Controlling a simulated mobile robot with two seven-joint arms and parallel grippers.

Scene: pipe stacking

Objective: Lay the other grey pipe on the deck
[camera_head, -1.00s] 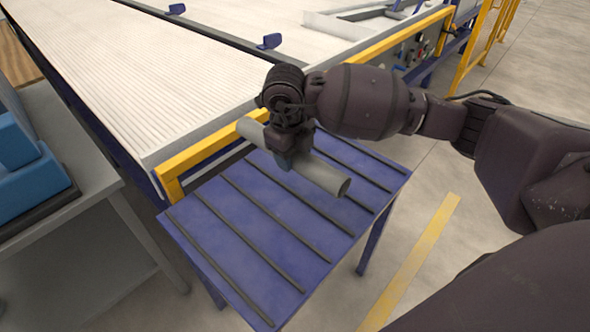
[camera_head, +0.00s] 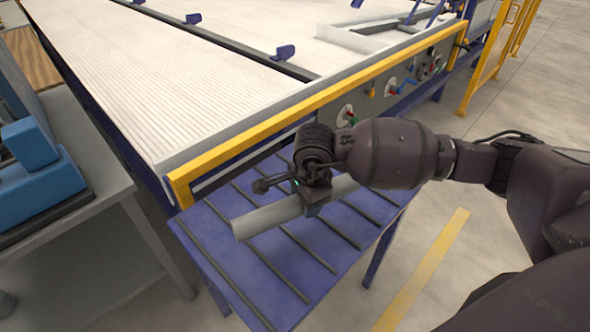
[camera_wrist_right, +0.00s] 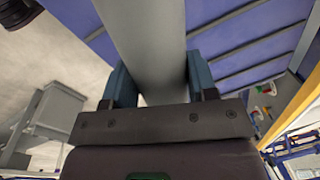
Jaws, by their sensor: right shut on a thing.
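A grey pipe (camera_head: 266,217) is held by my right gripper (camera_head: 314,203) over the blue deck (camera_head: 250,275), a table with dark parallel strips. The pipe runs across the strips, from lower left to upper right in the head view; its upper right part is partly hidden by my arm. Whether it touches the strips I cannot tell. In the right wrist view the pipe (camera_wrist_right: 150,45) lies between the two fingers of the right gripper (camera_wrist_right: 160,77), which are shut on it. No second grey pipe shows on the deck. My left gripper is not in view.
A yellow-edged conveyor (camera_head: 290,103) borders the deck's far side. A grey bench (camera_head: 70,225) with blue equipment (camera_head: 45,185) stands at the left. The near part of the deck is bare. A yellow floor line (camera_head: 425,270) runs at the right.

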